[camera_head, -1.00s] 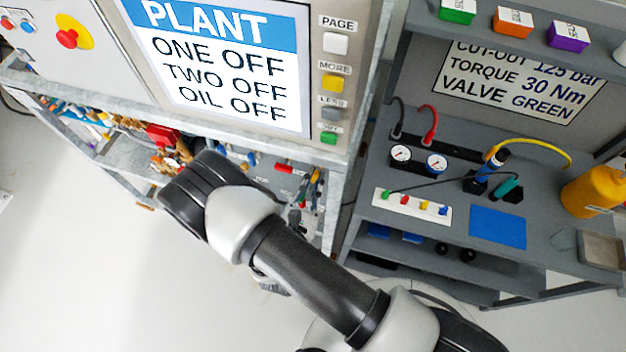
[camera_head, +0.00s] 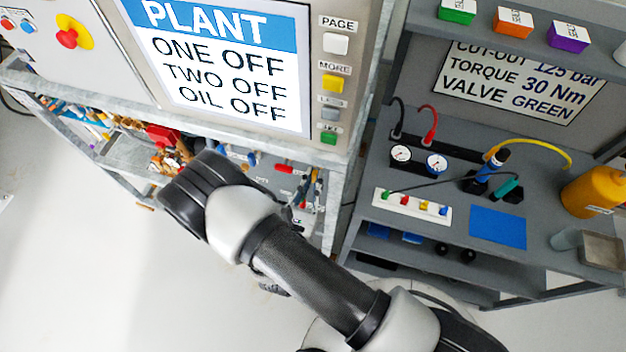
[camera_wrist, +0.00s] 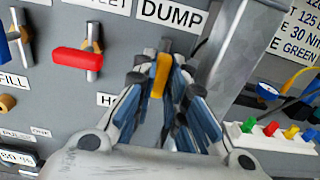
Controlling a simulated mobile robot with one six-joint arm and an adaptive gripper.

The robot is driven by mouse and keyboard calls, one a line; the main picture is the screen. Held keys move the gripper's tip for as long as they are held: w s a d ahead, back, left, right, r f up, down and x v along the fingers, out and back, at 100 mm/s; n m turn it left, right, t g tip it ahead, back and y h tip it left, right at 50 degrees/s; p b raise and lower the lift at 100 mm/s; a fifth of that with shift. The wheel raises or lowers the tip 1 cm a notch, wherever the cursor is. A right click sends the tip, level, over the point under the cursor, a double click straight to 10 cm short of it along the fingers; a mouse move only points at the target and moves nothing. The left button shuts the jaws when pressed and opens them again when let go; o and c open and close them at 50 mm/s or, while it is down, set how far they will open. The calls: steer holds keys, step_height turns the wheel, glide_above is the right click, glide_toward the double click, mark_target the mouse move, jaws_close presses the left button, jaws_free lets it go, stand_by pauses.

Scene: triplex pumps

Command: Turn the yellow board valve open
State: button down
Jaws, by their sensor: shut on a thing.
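The yellow board valve handle (camera_wrist: 160,75) shows in the wrist view, below the DUMP label (camera_wrist: 171,13). It stands roughly upright, between the fingers of my gripper (camera_wrist: 162,82). My gripper is shut on this handle, with its blue-grey fingers on both sides. The lower part of the handle and the valve body behind it are largely hidden by the fingers. In the head view my arm hides much of the board, and I cannot make out the yellow handle there.
Left of my gripper are a red valve handle (camera_wrist: 78,58), lying crosswise, and a blue handle (camera_wrist: 3,45). A grey frame post (camera_wrist: 243,50) stands close on the right. Beyond it, a white strip with coloured knobs (camera_head: 412,207) lies on the bench.

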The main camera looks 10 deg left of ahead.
steer(key=c, duration=1.6)
jaws_free()
steer(key=s, duration=1.2)
steer(key=shift+a, duration=0.45)
